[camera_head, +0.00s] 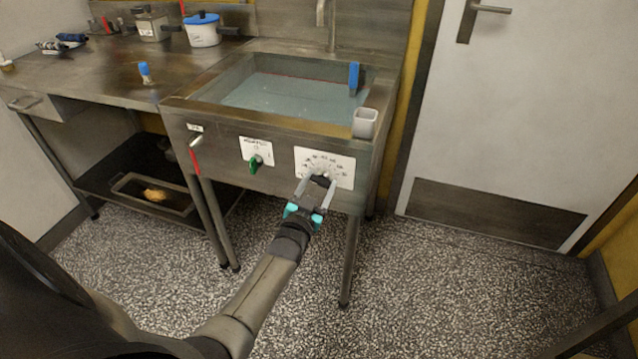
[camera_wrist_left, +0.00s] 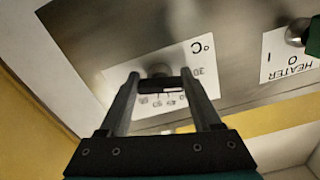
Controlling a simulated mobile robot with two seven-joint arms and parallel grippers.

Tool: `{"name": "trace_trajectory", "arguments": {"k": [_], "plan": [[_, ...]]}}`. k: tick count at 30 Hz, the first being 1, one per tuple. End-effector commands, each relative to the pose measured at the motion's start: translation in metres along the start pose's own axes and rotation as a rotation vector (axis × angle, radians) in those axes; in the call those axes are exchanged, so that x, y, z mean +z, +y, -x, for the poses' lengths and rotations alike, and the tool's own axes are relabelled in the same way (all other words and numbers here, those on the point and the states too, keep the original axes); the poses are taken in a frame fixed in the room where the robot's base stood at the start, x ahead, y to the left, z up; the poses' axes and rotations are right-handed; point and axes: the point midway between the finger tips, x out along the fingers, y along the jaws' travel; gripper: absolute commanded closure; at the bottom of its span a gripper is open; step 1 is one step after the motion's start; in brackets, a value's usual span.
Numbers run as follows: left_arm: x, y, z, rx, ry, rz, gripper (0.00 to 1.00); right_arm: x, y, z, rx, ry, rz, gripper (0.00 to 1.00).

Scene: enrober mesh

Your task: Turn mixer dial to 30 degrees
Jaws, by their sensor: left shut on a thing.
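The mixer dial (camera_head: 321,180) is on the front panel of the sink unit, over a white scale plate (camera_head: 343,164) with printed numbers. My left gripper (camera_head: 318,184) is at the dial, with one finger on each side of it. In the left wrist view the gripper (camera_wrist_left: 160,80) is shut on the dial (camera_wrist_left: 160,86), whose dark bar lies across between the fingers. The scale plate (camera_wrist_left: 194,58) there shows "°C" and a 30 close to the right finger. The fingers hide part of the scale, and I cannot tell the exact dial setting.
A green heater knob (camera_head: 256,163) on its white label is left of the dial, and a red-handled lever (camera_head: 194,155) is further left. The basin (camera_head: 222,80) above holds bluish liquid.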

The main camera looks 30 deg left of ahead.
Motion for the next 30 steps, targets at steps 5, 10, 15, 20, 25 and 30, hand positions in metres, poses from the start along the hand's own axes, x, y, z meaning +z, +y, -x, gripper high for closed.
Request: {"name": "trace_trajectory", "arguments": {"k": [5, 10, 15, 20, 25, 30], "plan": [[0.000, 0.000, 0.000, 0.000, -0.001, 0.007, 0.91, 0.000, 0.000, 0.000, 0.000, 0.001, 0.000, 1.00], [0.000, 0.000, 0.000, 0.000, 0.000, 0.006, 0.26, 0.000, 0.000, 0.000, 0.000, 0.000, 0.000, 1.00], [0.000, 0.000, 0.000, 0.000, 0.000, 0.004, 0.07, 0.000, 0.000, 0.000, 0.000, 0.000, 0.000, 1.00], [0.000, 0.000, 0.000, 0.000, 0.000, 0.003, 0.05, 0.000, 0.000, 0.000, 0.000, -0.001, 0.000, 1.00], [0.000, 0.000, 0.003, 0.000, -0.001, 0.003, 0.05, 0.000, 0.000, 0.001, 0.000, -0.001, 0.000, 1.00], [-0.001, 0.000, 0.020, 0.001, -0.003, 0.002, 0.05, 0.012, 0.003, 0.007, 0.003, -0.013, 0.000, 1.00]]}}
